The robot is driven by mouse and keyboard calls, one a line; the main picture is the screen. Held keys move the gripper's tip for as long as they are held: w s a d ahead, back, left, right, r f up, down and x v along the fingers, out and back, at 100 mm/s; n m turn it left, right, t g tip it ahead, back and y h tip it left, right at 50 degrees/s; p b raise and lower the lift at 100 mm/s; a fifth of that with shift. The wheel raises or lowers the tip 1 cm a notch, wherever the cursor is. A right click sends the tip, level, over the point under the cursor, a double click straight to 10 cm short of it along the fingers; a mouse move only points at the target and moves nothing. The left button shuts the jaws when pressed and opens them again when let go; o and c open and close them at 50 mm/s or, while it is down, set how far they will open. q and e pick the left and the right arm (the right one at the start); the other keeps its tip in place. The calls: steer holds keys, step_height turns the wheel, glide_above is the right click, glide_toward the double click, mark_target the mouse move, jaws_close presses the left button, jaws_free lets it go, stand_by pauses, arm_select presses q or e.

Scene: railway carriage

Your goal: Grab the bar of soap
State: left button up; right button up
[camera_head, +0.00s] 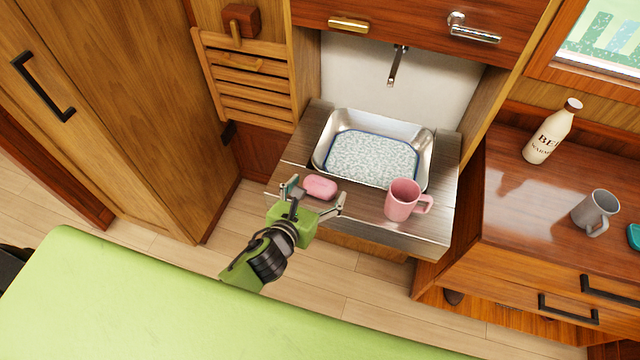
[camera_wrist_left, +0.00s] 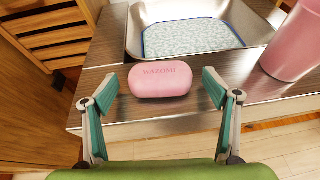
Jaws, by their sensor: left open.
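The pink bar of soap (camera_head: 320,187) lies on the front left part of the counter around the metal sink. In the left wrist view the soap (camera_wrist_left: 160,79) shows lettering on its top and sits between and just beyond the two fingertips. My left gripper (camera_head: 314,199) is open and empty, with its fingers pointing at the soap from the front edge of the counter. The gripper also shows in the left wrist view (camera_wrist_left: 163,92), with a finger on either side of the soap's near end. My right gripper is not in view.
A pink mug (camera_head: 402,200) stands on the counter to the right of the soap. The metal sink (camera_head: 426,150) with a patterned mat lies behind the soap, below a tap (camera_head: 397,65). A bottle (camera_head: 551,133) and a grey mug (camera_head: 593,212) stand on the right-hand cabinet.

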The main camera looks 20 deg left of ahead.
arm_select(q)
steer(key=shift+w+f, duration=0.15)
steer(key=shift+w, duration=0.15)
steer(key=shift+s, duration=0.1)
steer(key=c, duration=1.2)
steer(key=shift+c, duration=0.2)
